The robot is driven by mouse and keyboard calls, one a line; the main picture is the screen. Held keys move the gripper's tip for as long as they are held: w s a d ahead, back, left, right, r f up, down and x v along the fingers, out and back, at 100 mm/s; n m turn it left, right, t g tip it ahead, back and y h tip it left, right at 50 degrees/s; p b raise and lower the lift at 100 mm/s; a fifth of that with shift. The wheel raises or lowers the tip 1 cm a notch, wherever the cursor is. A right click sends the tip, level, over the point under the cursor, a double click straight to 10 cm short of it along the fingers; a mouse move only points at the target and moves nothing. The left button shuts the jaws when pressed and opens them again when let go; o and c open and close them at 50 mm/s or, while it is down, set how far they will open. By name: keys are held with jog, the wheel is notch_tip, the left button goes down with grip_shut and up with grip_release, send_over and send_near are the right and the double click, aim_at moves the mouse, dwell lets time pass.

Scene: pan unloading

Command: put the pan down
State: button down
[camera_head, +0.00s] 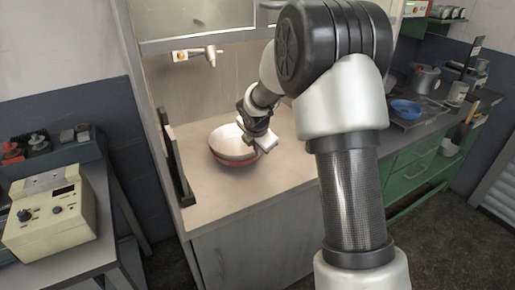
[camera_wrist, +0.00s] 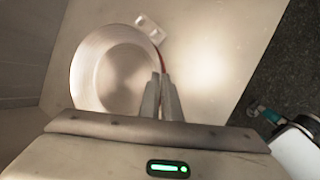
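The pan (camera_head: 234,143) is round and bowl-like, pale inside and reddish outside. It is over the left part of the pale worktop in the head view. In the wrist view the pan (camera_wrist: 112,72) fills the upper left, with a thin red edge on its right side. My gripper (camera_head: 262,145) is at the pan's right side. In the wrist view my gripper (camera_wrist: 160,82) has its two fingers close together, with the pan's red-edged rim running between the tips. I cannot tell whether the pan's base touches the worktop.
The worktop (camera_head: 285,180) is bare in front and to the right of the pan. A dark upright panel (camera_head: 177,160) edges its left side. A small white fitting (camera_wrist: 149,28) lies close to the pan. A blue bowl (camera_head: 405,108) is on the far right counter.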

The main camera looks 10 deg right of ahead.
jog(key=c, duration=2)
grip_release()
jog(key=shift+f, duration=0.15)
